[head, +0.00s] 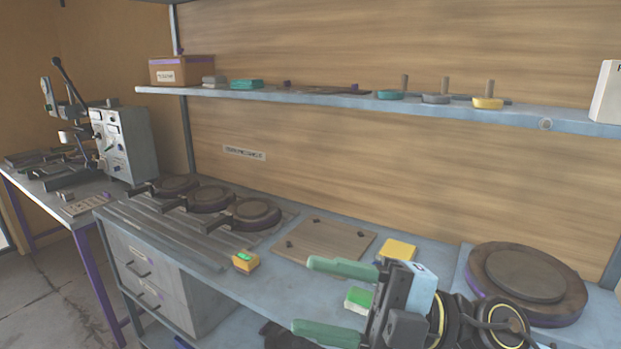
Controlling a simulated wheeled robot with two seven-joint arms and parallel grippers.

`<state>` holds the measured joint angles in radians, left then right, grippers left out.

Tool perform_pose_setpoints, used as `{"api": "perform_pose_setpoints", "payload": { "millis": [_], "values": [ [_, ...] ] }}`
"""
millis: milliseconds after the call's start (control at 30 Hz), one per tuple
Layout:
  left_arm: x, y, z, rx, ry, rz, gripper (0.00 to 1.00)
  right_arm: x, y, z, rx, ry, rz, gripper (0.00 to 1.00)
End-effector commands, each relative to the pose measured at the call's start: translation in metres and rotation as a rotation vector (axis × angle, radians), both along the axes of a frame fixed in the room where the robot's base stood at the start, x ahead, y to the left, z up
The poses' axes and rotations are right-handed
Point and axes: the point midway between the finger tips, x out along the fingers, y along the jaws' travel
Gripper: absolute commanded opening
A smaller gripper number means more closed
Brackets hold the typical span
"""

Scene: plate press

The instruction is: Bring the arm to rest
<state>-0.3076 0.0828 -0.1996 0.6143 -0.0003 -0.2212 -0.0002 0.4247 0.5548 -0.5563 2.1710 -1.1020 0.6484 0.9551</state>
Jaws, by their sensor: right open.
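My right gripper (332,301) is in the lower middle of the head view, over the front part of the bench. Its two green fingers point left and stand wide apart, with nothing held between them. My right arm runs from it toward the lower right. A green and white block (359,300) shows just behind the gap between the fingers; I cannot tell whether they touch it. A yellow block (398,250) lies beyond the gripper. My left gripper is not in view.
A wooden board (325,241) lies mid-bench. Left of it are several round dark presses (243,214) with handles. A yellow box with a green top (245,262) sits near the front edge. A large round disc (525,280) is at right. A shelf (330,98) crosses above.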

Motion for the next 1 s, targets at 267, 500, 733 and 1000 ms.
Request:
{"api": "perform_pose_setpoints", "payload": {
  "millis": [267, 500, 733, 1000],
  "values": [
    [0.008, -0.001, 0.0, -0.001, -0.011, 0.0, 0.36, 0.058, -0.067, 0.015, 0.502, 0.315, -0.496, 0.56],
    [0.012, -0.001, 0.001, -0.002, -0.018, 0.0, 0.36, 0.087, -0.148, -0.075, 0.616, 0.738, -1.013, 0.56],
    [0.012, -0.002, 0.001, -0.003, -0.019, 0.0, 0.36, 0.039, -0.198, -0.209, 0.423, 1.24, -1.429, 0.56],
    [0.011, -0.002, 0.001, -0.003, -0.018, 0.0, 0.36, -0.064, -0.207, -0.303, 0.043, 1.699, -1.613, 0.56]
  ]
}}
